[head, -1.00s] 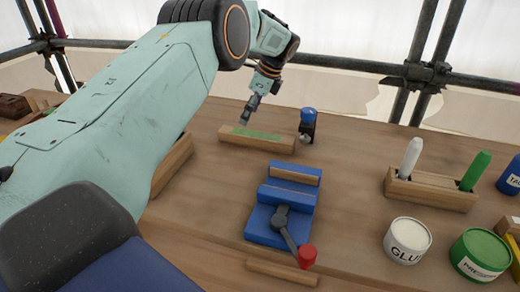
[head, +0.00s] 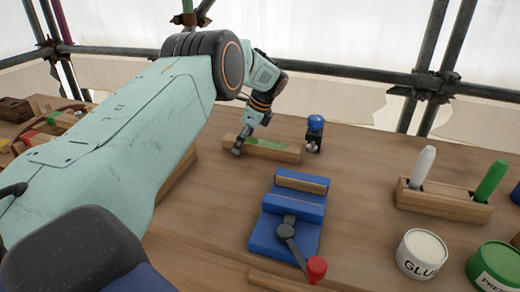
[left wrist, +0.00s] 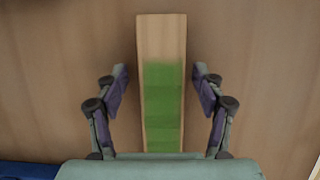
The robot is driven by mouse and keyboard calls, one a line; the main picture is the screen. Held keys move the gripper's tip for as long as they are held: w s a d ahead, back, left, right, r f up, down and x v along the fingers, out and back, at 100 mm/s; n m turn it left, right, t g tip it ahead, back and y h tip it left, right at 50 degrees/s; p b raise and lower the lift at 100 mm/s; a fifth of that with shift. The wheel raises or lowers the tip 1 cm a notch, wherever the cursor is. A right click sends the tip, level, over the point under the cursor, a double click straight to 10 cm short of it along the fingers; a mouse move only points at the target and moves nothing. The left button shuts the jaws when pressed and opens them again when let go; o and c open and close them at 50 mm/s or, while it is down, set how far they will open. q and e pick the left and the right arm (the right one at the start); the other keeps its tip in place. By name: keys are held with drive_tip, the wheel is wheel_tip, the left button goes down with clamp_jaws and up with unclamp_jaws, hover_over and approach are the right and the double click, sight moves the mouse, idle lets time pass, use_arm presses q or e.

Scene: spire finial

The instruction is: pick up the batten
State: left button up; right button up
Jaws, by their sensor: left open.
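The batten (head: 280,154) is a pale wooden bar with a green patch on top, lying on the bench behind the blue vise. In the left wrist view the batten (left wrist: 161,38) runs lengthwise up the picture, with the green on its nearer part. My left gripper (head: 239,147) is down at the batten's left part. In the left wrist view the left gripper (left wrist: 160,74) is open, one finger on each side of the batten, with a gap on both sides. My right gripper is not in view.
A blue vise (head: 289,210) with a red-knobbed lever (head: 316,268) stands in front of the batten. A blue-topped tool (head: 315,130) stands just right of it. A wooden marker holder (head: 445,204), a glue tin (head: 420,255) and a green tin (head: 496,270) are at right.

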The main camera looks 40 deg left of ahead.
use_arm(q)
drive_tip(key=shift+w+d+r, duration=0.1)
drive_tip(key=shift+d+r, duration=0.05)
drive_tip(key=shift+d, duration=0.1)
drive_tip(key=shift+c, duration=0.4)
drive_tip(key=shift+a+f, duration=0.2)
drive_tip(key=shift+a, duration=0.05)
drive_tip(key=c, duration=0.5)
drive_tip(key=shift+d+r, duration=0.15)
drive_tip(key=c, duration=0.4)
drive_tip(key=shift+w, duration=0.1)
drive_tip(key=c, duration=0.4)
wheel_tip(320, 180, up, 18)
drive_tip(key=p, duration=0.4)
